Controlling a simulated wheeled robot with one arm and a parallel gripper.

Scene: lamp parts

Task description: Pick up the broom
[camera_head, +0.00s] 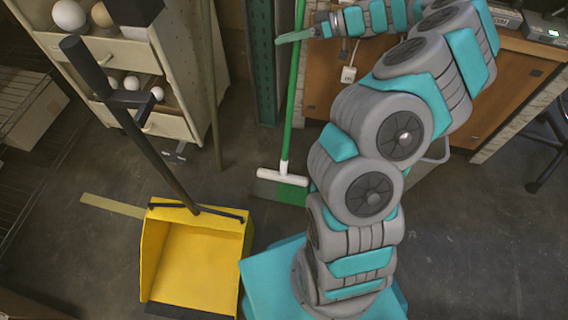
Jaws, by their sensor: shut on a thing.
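The broom has a long green handle (294,85), a white crosspiece (283,177) and green bristles (291,193). It stands nearly upright in front of the wooden cabinet, its bristles at or near the floor; I cannot tell if they touch it. My gripper (296,37) is at the upper part of the handle, shut on it. The top of the handle runs out of the picture. My arm comes up from the lower right and bends over to the left toward the broom.
A yellow dustpan (195,265) with a black upright handle (130,125) stands at the lower left. A shelf cart (165,125) with white balls is at the upper left. A wooden cabinet (405,75) is behind the broom. Floor is clear between dustpan and broom.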

